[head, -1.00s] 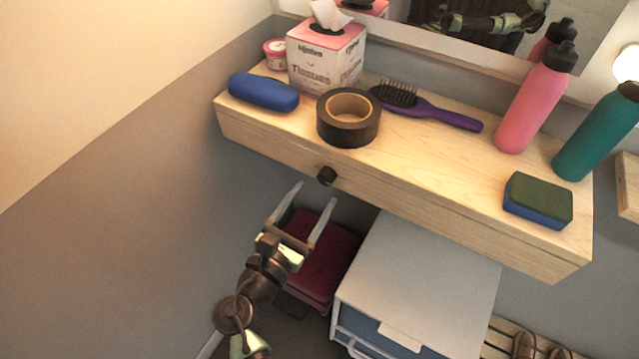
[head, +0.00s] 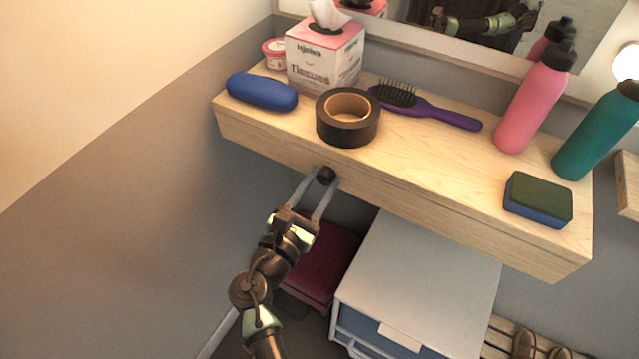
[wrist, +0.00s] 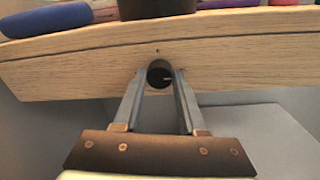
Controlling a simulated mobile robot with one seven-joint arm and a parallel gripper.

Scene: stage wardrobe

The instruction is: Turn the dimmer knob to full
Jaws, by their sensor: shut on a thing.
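The dimmer knob (head: 326,175) is a small round black knob on the front face of the wooden shelf (head: 440,205). In the wrist view the knob (wrist: 160,74) shows between my fingertips, with a short light mark on its face pointing to the right. My gripper (head: 321,180) reaches up to the shelf front from below. Its two grey fingers are closed on the knob from the left and right, as the wrist view (wrist: 160,82) also shows.
On the shelf stand a blue case (head: 262,91), a tissue box (head: 325,55), a black tape roll (head: 348,118), a purple hairbrush (head: 430,108), bottles (head: 533,100) and a sponge (head: 538,198). A white drawer unit (head: 425,270) and a dark red stool (head: 325,265) are below.

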